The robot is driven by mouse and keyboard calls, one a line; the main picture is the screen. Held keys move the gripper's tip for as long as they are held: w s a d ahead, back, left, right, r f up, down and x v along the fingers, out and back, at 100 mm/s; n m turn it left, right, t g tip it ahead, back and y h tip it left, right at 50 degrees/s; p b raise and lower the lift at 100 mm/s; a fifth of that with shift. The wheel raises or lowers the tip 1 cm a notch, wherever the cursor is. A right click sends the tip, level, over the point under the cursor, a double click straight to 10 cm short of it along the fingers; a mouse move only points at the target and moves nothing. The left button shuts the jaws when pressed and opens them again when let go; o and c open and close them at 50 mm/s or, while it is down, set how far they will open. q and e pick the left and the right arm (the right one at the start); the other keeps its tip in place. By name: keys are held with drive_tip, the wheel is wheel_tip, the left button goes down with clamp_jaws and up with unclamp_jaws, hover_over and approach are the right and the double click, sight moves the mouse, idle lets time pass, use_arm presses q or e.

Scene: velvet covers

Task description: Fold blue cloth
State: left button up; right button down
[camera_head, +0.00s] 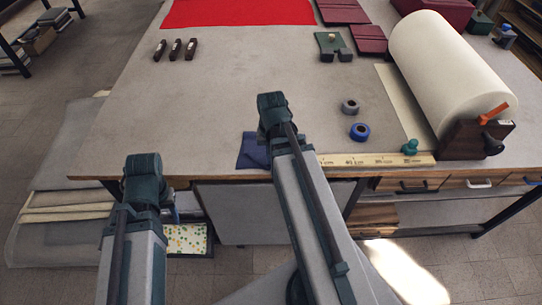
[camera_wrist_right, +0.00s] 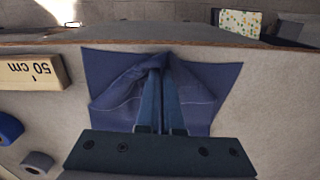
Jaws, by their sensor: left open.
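The blue cloth (camera_head: 254,152) lies near the front edge of the table, partly hidden behind my right arm in the head view. The right wrist view shows the cloth (camera_wrist_right: 110,68) close up, with its middle bunched and raised around the fingertips. My right gripper (camera_wrist_right: 161,72) has its two fingers close together, with a pinch of cloth at the tips. My left gripper (camera_head: 172,207) is open, off the table's front edge, to the left of the cloth and apart from it. Its fingers are mostly hidden by my arm.
A wooden ruler (camera_head: 373,160) lies along the front edge, right of the cloth. A blue ring (camera_head: 360,132) and a grey ring (camera_head: 349,106) stand behind it. A large white roll (camera_head: 447,75) fills the right side. The table's left middle is clear.

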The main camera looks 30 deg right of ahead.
unclamp_jaws()
idle(0.6)
drive_tip(key=shift+s, duration=0.1)
drive_tip(key=shift+s+a, duration=0.45)
drive_tip(key=shift+s, duration=0.2)
drive_tip(key=shift+s+a, duration=0.4)
drive_tip(key=shift+s, duration=0.25)
drive_tip(key=shift+a+r, duration=0.1)
use_arm(q)
wheel_tip(320, 180, up, 9)
drive_tip(key=p, duration=0.9)
drive_tip(key=shift+s+a, duration=0.3)
drive_tip(key=shift+a, duration=0.15)
use_arm(e)
wheel_tip(320, 180, up, 9)
drive_tip(key=shift+w, duration=0.1)
